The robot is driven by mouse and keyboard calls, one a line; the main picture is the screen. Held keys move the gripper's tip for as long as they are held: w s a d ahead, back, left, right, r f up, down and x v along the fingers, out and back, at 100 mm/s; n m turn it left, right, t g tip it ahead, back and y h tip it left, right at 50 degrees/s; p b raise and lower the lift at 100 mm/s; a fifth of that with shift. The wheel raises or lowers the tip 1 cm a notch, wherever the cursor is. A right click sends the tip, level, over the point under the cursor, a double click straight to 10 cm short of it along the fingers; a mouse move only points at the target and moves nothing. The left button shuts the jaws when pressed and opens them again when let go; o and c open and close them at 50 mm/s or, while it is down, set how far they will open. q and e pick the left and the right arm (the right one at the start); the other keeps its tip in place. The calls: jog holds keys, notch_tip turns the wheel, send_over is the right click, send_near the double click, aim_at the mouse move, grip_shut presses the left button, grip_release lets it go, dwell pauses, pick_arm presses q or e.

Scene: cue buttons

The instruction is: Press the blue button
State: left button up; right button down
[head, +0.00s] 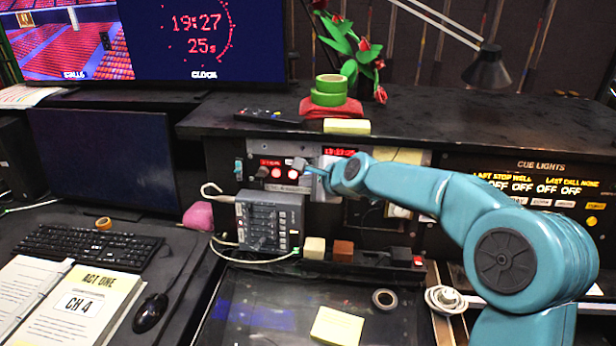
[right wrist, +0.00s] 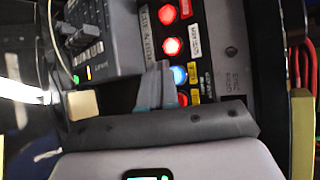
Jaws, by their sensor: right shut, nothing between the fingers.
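The blue button (right wrist: 180,75) glows in the right wrist view, in a row with red buttons on a dark panel. My right gripper (right wrist: 160,84) is shut and empty, with its fingertips right beside the blue button and partly over its edge. I cannot tell if they touch it. In the head view the right gripper (head: 300,164) is at the button panel, just right of two lit red buttons (head: 285,173). The blue button is not visible there and seems hidden behind the gripper. My left gripper is not in view.
Below the panel stands a grey control box (head: 268,220) with cables. A red-lit display (head: 339,152) sits right of the gripper. Green tape rolls (head: 329,88) and a yellow block (head: 347,127) are on the shelf above. A cue lights panel (head: 540,188) is at the right.

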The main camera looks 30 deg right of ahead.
jog(key=shift+w+d+f, duration=0.1)
jog(key=shift+w+d, duration=0.1)
jog(key=shift+w+d, duration=0.2)
jog(key=shift+w, duration=0.1)
dwell(0.7)
jog(key=shift+s, duration=0.1)
jog(key=shift+s+a, duration=0.5)
jog(key=shift+s, duration=0.05)
jog(key=s+a+p, duration=0.1)
jog(key=s, duration=0.1)
jog(key=s+a+r+p, duration=0.1)
jog(key=s+a, duration=0.1)
dwell(0.6)
jog(key=shift+f, duration=0.1)
dwell(0.7)
